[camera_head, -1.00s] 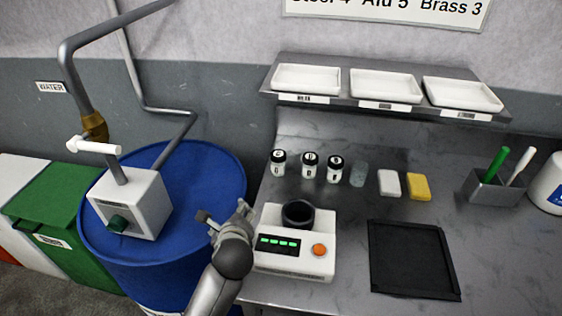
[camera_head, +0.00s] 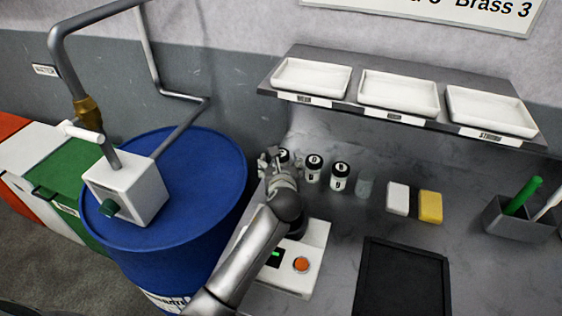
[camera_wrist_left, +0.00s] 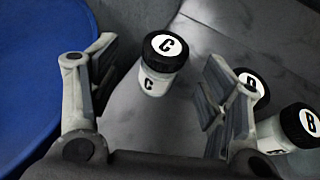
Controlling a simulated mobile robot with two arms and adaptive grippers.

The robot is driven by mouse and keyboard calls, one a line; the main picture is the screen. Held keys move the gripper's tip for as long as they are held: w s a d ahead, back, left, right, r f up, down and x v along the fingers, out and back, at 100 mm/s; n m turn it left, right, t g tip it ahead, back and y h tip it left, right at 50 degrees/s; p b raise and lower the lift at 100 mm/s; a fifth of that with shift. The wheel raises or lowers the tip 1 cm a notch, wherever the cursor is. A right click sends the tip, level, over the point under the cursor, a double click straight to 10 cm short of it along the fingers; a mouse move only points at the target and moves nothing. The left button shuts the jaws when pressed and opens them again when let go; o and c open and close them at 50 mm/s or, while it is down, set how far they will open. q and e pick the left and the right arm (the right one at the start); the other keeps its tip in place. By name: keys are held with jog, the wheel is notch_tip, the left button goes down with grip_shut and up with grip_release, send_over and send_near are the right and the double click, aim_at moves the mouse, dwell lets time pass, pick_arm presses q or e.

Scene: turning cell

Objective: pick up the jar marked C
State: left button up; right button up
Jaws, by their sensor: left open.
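The jar marked C (camera_wrist_left: 158,80) is white with a black lid and a white label, upright on the grey bench. My right gripper is not in view.
A white device with an orange button (camera_head: 301,265) is below my left arm. A clear jar (camera_head: 365,184), white block (camera_head: 397,198) and yellow block (camera_head: 430,206) stand right. A blue drum (camera_head: 205,200) borders the bench on the left.

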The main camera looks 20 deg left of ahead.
pick_arm(q)
jog(key=shift+w+d+f, duration=0.1)
jog(key=shift+w, duration=0.4)
jog(key=x, duration=0.4)
jog(key=shift+r+p, duration=0.3)
jog(key=shift+p, duration=0.05)
jog(key=shift+w+f, duration=0.25)
jog(key=shift+w, duration=0.2)
jog(key=shift+c, duration=1.3)
jog(key=c, duration=0.7)
jog(key=shift+c, duration=1.1)
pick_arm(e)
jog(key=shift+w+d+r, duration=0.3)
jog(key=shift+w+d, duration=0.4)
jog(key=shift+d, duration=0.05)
